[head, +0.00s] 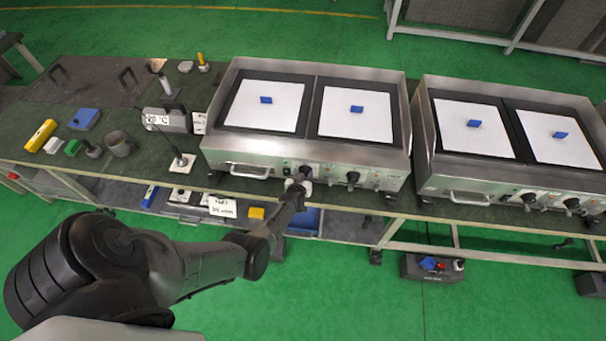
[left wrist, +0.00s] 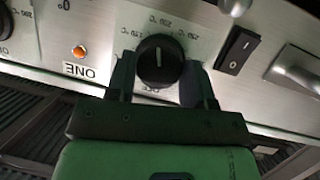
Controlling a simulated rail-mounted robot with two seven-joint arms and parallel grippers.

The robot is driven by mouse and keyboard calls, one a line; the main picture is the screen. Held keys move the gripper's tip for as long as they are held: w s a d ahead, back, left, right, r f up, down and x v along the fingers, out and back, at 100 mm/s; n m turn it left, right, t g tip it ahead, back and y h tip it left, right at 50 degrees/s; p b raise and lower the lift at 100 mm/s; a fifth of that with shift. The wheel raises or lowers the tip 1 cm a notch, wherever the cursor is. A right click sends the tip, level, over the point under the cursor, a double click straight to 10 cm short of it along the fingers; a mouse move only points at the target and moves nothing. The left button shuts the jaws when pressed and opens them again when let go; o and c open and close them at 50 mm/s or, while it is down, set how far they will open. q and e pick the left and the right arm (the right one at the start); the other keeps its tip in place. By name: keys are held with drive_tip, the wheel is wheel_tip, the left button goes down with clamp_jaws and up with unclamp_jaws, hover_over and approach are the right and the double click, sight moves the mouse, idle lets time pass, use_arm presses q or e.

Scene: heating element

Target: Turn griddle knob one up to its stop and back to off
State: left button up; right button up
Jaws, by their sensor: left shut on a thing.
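The griddle (head: 215,125) with two white plates stands on the bench in the head view. My left gripper (head: 298,187) is at its front panel, over the left knob (head: 306,171), partly hidden there. In the left wrist view the left gripper (left wrist: 160,78) is shut on the round black knob (left wrist: 160,58), one finger on each side. The knob's white pointer line points up in that picture, towards the printed temperature marks. The label ONE (left wrist: 86,71) and an orange lamp (left wrist: 79,51) sit left of the knob. My right gripper is not in view.
A black rocker switch (left wrist: 237,50) lies right of the knob in the left wrist view. In the head view a second griddle (head: 447,150) stands to the right, and a temperature display (head: 165,119) stands to the left.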

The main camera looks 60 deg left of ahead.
use_arm(q)
drive_tip(key=shift+m, duration=0.4)
drive_tip(key=shift+g+y, duration=0.3)
drive_tip(key=o, duration=0.9)
drive_tip(key=shift+r, duration=0.1)
drive_tip(key=shift+p+v, duration=3)
drive_tip(key=shift+v, duration=3.9)
